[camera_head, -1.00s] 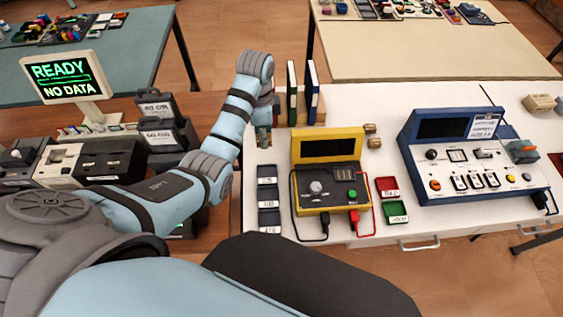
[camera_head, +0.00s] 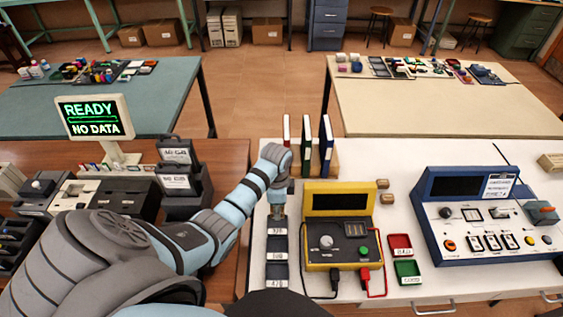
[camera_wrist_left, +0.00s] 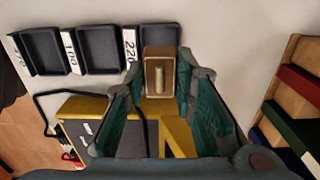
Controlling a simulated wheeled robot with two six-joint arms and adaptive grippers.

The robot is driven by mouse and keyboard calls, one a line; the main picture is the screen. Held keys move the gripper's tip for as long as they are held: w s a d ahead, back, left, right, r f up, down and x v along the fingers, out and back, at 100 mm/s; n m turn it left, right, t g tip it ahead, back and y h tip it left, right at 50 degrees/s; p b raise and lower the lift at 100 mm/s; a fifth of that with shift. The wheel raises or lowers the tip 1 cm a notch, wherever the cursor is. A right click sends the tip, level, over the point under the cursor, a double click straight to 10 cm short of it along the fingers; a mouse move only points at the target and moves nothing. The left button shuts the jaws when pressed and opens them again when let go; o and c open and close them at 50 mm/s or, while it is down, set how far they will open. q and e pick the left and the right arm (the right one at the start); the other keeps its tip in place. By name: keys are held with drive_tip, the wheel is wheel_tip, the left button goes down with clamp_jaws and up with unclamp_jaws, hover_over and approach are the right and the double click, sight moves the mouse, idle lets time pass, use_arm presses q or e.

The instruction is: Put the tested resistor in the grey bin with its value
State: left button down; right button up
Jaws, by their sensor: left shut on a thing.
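My left gripper (camera_head: 278,208) hangs at the far end of the row of grey bins. In the left wrist view, its teal fingers (camera_wrist_left: 160,95) are shut on a small tan block with a pale cylinder on its face, apparently the resistor (camera_wrist_left: 157,76). The three grey bins are the far bin (camera_head: 277,226), the middle bin (camera_head: 277,248) and the near bin (camera_head: 277,273). In the left wrist view, the far bin (camera_wrist_left: 160,33), labelled 220, is partly hidden behind the block; the middle bin (camera_wrist_left: 98,48) reads 100. The bins look empty. My right gripper is out of view.
The yellow tester (camera_head: 312,250) with a dark screen stands right of the bins. Red (camera_head: 400,240) and green (camera_head: 407,267) trays lie beyond it. Upright binders (camera_head: 326,145) stand behind the gripper. A monitor (camera_head: 95,117) reads READY, NO DATA.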

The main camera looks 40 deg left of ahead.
sight(277, 223)
use_arm(q)
wheel_tip(277, 223, down, 5)
drive_tip(key=b, duration=0.4)
drive_tip(key=shift+r, duration=0.35)
drive_tip(key=shift+f, duration=0.1)
drive_tip(key=shift+f, duration=0.1)
drive_tip(key=shift+s+f, duration=0.15)
drive_tip(key=shift+f, duration=0.15)
drive_tip(key=c, duration=1.4)
unclamp_jaws()
drive_tip(key=shift+o, duration=0.3)
drive_tip(key=shift+f, duration=0.1)
